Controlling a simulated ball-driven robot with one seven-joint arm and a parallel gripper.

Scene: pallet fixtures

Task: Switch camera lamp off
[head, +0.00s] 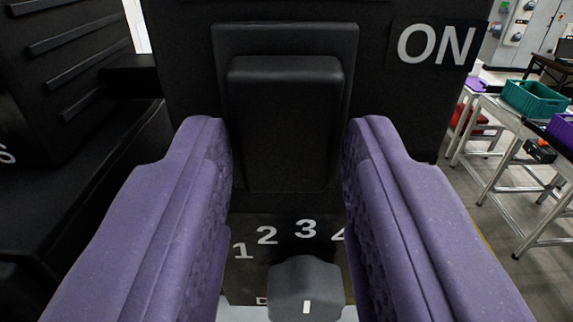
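A black rocker switch (284,120) sits in a dark frame on a black panel, in the upper middle of the head view. White letters "ON" (437,44) stand on the panel to the right of the switch. My gripper (288,150) has two purple fingers, spread apart, one on each side of the switch in the picture. Nothing is held between them. Whether the fingertips touch the panel or the switch, I cannot tell. No lamp is recognisable in this view.
Below the switch is a grey knob (306,290) with a white mark, under the numbers 1, 2, 3 and a partly hidden 4. A black ribbed housing (70,60) stands at the left. Metal tables with a teal crate (535,98) are in the right background.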

